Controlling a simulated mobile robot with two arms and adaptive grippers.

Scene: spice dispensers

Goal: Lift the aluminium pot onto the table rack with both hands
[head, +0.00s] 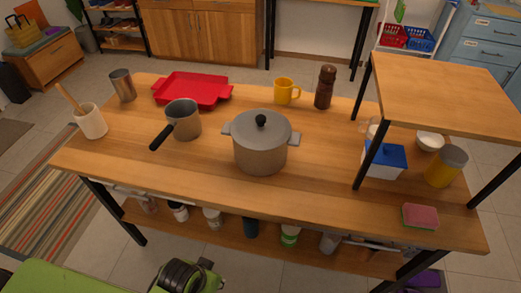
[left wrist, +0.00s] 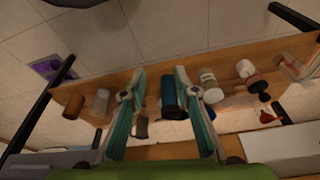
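The aluminium pot (head: 260,150) is a grey pot with a black-knobbed lid and two side handles. It stands upright on the wooden table (head: 320,140) near the middle in the head view. The table rack (head: 445,95) is a raised wooden shelf on black legs at the table's right end; its top is bare. My left gripper (left wrist: 160,76) shows in the left wrist view with its two fingers apart and nothing held. A dark blue container (left wrist: 169,95) appears beyond the fingers on the lower shelf. No gripper is touching the pot. My right gripper is not visible.
A saucepan (head: 184,120) with a black handle and a red tray (head: 195,89) are left of the pot. A yellow mug (head: 286,91) and a pepper mill (head: 325,87) stand behind it. A blue-lidded box (head: 384,160) and white bowl (head: 430,141) sit under the rack.

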